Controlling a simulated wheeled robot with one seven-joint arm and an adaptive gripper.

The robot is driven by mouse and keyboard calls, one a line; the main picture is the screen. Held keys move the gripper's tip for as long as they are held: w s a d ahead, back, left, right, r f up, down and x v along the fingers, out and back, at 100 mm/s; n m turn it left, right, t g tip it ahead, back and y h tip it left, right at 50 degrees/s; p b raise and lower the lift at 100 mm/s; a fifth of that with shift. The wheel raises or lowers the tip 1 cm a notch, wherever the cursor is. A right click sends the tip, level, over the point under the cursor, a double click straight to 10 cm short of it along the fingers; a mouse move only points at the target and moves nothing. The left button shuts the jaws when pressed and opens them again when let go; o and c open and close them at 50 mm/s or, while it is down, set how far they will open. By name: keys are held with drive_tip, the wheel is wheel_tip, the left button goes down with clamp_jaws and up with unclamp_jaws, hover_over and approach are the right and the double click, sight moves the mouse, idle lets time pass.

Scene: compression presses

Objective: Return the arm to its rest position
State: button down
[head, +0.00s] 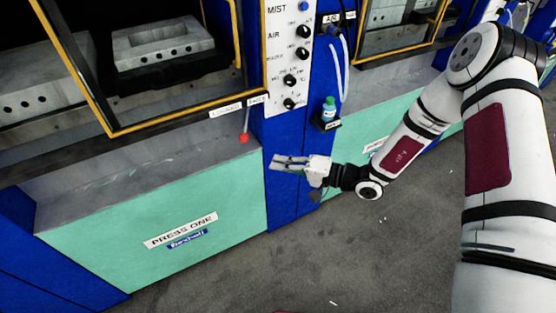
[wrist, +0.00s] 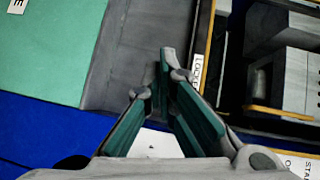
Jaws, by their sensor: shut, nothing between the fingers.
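My gripper (head: 291,162) is at the end of my white arm, in front of the blue column between the two presses in the head view. Its fingers point left, toward the press labelled PRESS ONE. In the wrist view my gripper (wrist: 166,62) shows its two green-grey fingers brought together at the tips. Nothing is between them. My arm reaches in from the right side of the head view and bends down to the gripper.
Press one (head: 160,215) has a yellow-framed opening and a lever with a red knob (head: 244,139) close to the gripper. A bottle with a green cap (head: 329,108) stands on a small holder. A control panel (head: 290,60) is above. Grey floor (head: 380,250) is clear.

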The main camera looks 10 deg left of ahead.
idle(0.4)
drive_tip(key=s+d+r+n+g+h, duration=0.25)
drive_tip(key=s+r, duration=0.25)
drive_tip(key=r, duration=0.4)
drive_tip(key=s+d+r+n+g+h, duration=0.2)
drive_tip(key=s+r+n+g+h, duration=0.15)
drive_tip(key=s+r, duration=0.35)
drive_tip(key=s+d+r+m+t+h, duration=0.2)
drive_tip(key=s+d+r+t+h, duration=0.1)
drive_tip(key=s+d+r+h, duration=0.2)
drive_tip(key=s+d+r+m+t+h, duration=0.2)
drive_tip(key=s+d+r+t+h, duration=0.2)
drive_tip(key=d+r, duration=0.6)
drive_tip(key=s+d, duration=0.2)
drive_tip(key=d, duration=0.2)
drive_tip(key=shift+s+h+b, duration=0.25)
drive_tip(key=shift+h+b, duration=0.1)
drive_tip(key=shift+h, duration=0.05)
drive_tip(key=shift+d, duration=0.1)
